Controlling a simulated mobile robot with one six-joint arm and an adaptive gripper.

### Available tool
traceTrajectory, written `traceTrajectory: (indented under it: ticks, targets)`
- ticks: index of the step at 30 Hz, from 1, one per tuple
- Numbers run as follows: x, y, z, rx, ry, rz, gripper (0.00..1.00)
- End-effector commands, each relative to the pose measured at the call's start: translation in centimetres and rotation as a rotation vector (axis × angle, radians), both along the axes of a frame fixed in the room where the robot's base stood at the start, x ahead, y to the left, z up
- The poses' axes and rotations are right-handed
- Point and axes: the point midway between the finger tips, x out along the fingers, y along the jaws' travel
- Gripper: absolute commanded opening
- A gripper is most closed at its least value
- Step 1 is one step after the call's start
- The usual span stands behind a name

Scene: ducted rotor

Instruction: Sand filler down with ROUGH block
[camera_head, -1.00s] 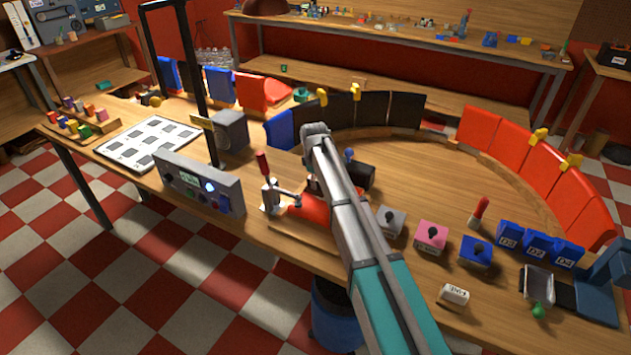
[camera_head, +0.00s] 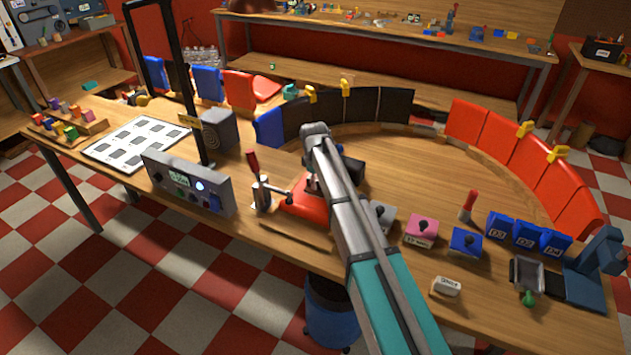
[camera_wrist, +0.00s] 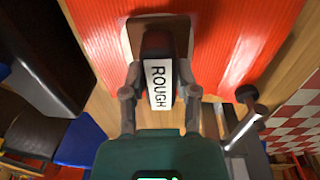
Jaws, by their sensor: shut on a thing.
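My gripper (camera_wrist: 160,90) is shut on the ROUGH block (camera_wrist: 160,75), a dark block with a white label. The block is over the red panel (camera_wrist: 225,40) in the wrist view. A brown squarish patch (camera_wrist: 138,32) shows around the block's far end; I cannot tell whether it is filler or the block's own base. In the head view the red panel (camera_head: 298,206) lies beside a red-handled clamp (camera_head: 258,185) at the front edge of the bench. My arm hides much of the gripper and block there. Contact between block and panel cannot be judged.
A control box (camera_head: 188,183) stands left of the panel. Right of my arm are a grey block (camera_head: 381,216), a pink block (camera_head: 421,231), a blue block (camera_head: 466,242) and a white eraser-like block (camera_head: 446,287). Upright black and red panels (camera_head: 478,135) curve behind.

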Motion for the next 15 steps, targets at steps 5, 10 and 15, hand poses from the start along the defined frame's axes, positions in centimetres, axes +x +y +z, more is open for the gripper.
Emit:
traceTrajectory:
  ticks: [5, 10, 15]
  targets:
    - [-0.2, -0.6, 0.0, -0.003, 0.001, -0.002, 0.0]
    - [-0.6, -1.6, 0.0, -0.003, 0.001, -0.002, 0.0]
    - [-1.0, -2.5, 0.1, -0.003, 0.001, -0.002, 0.0]
